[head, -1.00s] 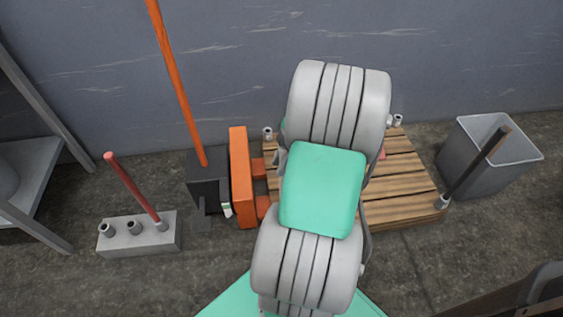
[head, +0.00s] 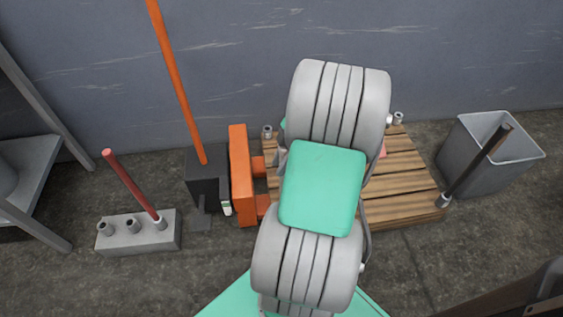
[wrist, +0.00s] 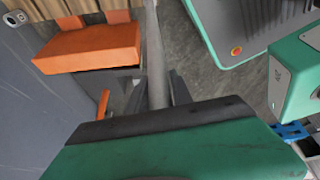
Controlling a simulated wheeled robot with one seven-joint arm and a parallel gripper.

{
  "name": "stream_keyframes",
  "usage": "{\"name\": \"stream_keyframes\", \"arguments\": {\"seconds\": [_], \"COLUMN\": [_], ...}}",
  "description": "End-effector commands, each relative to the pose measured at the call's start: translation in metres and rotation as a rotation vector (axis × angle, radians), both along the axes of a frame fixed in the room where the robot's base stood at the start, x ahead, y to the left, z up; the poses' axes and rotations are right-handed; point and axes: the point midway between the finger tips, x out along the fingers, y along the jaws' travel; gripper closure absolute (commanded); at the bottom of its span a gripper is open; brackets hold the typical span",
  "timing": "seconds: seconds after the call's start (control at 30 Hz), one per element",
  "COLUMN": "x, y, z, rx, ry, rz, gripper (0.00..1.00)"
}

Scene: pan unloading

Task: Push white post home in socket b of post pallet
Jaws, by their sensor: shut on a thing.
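The pallet (head: 400,207) is a wooden slatted platform by the wall, with grey sockets at its corners. Its back-left socket (head: 267,131) and back-right socket (head: 398,118) show. A dark post (head: 480,165) stands tilted in the front-right corner socket. My gripper (wrist: 157,98) is shut on the white post (wrist: 155,50), a pale grey rod running up out of the top of the wrist view. The post's far end is out of frame, so I cannot tell whether it is in a socket. In the head view my arm hides the gripper and much of the pallet.
An orange and black pallet truck (head: 241,175) with a tall orange handle stands left of the pallet. A grey block (head: 140,242) with a red post (head: 132,188) is further left. A grey bin (head: 480,160) stands right. The wall is close behind.

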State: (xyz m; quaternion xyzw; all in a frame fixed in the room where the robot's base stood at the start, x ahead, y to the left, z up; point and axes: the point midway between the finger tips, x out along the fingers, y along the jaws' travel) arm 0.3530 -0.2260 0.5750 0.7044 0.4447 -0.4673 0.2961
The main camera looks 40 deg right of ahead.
Motion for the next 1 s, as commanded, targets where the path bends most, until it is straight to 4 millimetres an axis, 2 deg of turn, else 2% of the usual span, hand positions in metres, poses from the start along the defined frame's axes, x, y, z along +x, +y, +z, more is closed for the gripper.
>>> {"name": "stream_keyframes", "arguments": {"seconds": [1.0], "x": [0.0], "y": [0.0], "z": [-0.014], "rx": [-0.001], "ry": [-0.001], "rz": [0.001], "gripper": [1.0]}}
